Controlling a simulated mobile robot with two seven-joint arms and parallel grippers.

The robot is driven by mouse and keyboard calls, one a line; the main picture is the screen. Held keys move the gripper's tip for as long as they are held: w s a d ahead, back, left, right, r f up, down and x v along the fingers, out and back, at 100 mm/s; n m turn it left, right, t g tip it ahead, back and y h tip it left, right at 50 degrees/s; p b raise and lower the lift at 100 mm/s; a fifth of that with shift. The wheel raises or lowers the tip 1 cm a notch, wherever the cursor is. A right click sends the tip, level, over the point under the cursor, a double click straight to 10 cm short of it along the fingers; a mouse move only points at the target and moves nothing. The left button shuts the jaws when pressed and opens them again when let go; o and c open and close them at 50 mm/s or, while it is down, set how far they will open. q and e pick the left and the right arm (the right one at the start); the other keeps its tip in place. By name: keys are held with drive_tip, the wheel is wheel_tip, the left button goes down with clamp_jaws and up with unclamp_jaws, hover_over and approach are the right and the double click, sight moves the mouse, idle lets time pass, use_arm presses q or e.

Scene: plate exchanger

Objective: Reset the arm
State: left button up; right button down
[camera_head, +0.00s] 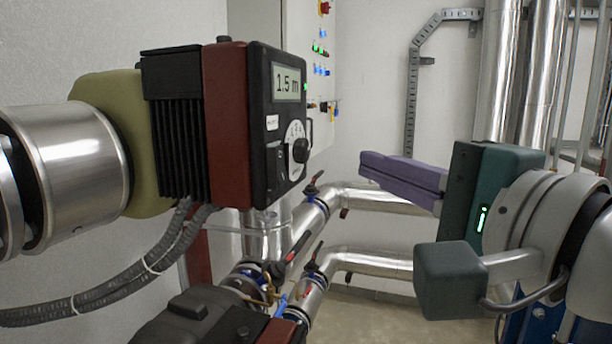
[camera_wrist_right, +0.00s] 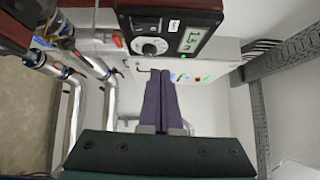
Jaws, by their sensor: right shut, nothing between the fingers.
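My right gripper (camera_head: 364,167) comes in from the right in the head view, with a teal body and purple fingers pointing left. The fingers lie together with nothing between them. In the wrist view the same right gripper (camera_wrist_right: 160,75) shows its purple fingers side by side, pointing up the picture toward the control panel. The fingers look apart from the pump and pipes. My left gripper is not seen in either view.
A red and black pump controller (camera_head: 250,125) reading "1.5 m" stands at left on large metal piping (camera_head: 75,170). Shiny pipes with valves (camera_head: 370,197) run behind and below my gripper. A control panel (camera_head: 308,75) hangs on the wall. A cable tray (camera_head: 411,100) climbs the back wall.

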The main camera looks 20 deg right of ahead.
idle(0.3)
drive_tip(key=s+d+f+n+g+h, duration=0.1)
drive_tip(key=s+f+n+g, duration=0.35)
drive_tip(key=f, duration=0.35)
drive_tip(key=s+f+n+g+h, duration=0.1)
drive_tip(key=s+f+n+g, duration=0.2)
drive_tip(key=s+f+n, duration=0.35)
drive_tip(key=s+d+f+n+g+h, duration=0.1)
drive_tip(key=s+f+n+g, duration=0.6)
drive_tip(key=s, duration=0.4)
wheel_tip(320, 180, up, 13)
drive_tip(key=p, duration=1.4)
drive_tip(key=shift+s+d, duration=0.15)
drive_tip(key=shift+s, duration=0.15)
